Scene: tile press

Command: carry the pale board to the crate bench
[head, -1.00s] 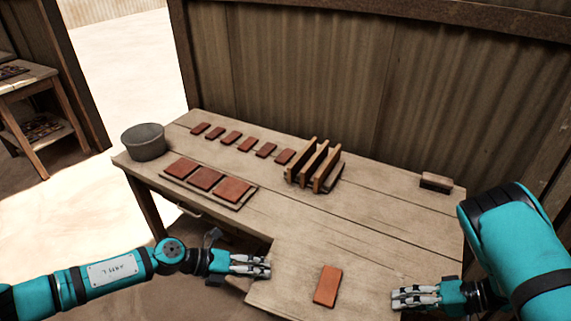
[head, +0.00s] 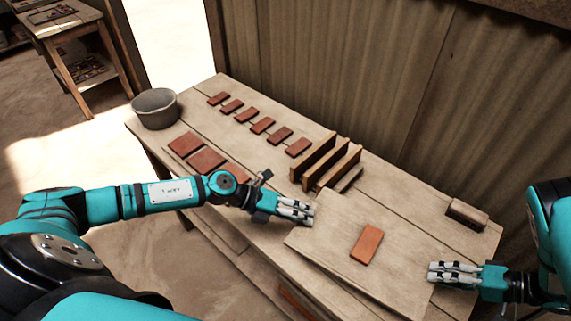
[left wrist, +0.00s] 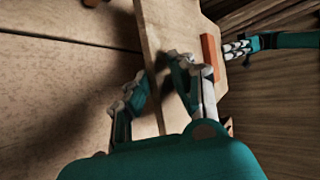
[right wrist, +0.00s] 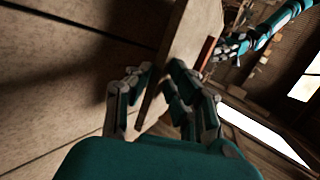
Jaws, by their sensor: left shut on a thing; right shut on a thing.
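The pale board (head: 330,236) is a flat wooden sheet at the front of the workbench in the head view, with one red-brown tile (head: 367,244) lying on it. My left gripper (head: 309,213) is shut on the board's left edge. My right gripper (head: 432,272) is shut on its right edge. The board also shows between the fingers in the left wrist view (left wrist: 158,50) and the right wrist view (right wrist: 190,48). It looks roughly level and above the bench top, though the height of the gap is hard to tell.
The workbench (head: 395,222) bears a row of small tiles (head: 262,125), larger tiles (head: 205,159), a grey bucket (head: 155,108), upright wooden slats (head: 325,162) and a block (head: 467,214). A corrugated wall stands behind. Another bench (head: 65,28) stands far left, with sandy floor between.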

